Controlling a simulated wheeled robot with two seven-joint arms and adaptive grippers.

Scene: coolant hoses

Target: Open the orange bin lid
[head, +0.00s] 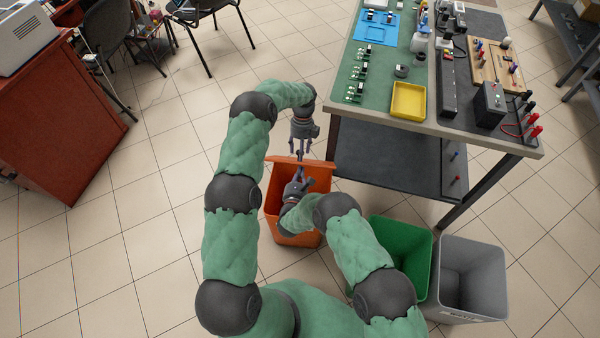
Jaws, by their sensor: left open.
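The orange bin (283,240) stands on the floor left of the workbench. Its upper part shows a darker orange inside, so it looks open at the top. The orange lid (322,163) shows as a narrow band at the bin's far edge and looks raised, though its exact angle is hard to tell. My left gripper (300,154) is open and points down at the lid's far side; contact is unclear. My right gripper (299,174) is over the bin, close to the near side of the lid. Its fingers are small and partly overlap the lid, and my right forearm hides part of the bin.
The workbench (350,105) with trays and electrical parts is at the upper right, its lower shelf (385,160) close to the bin. Open green (405,245) and grey (470,275) bins stand to the right. A red-brown cabinet (60,130) is at left. Floor between is clear.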

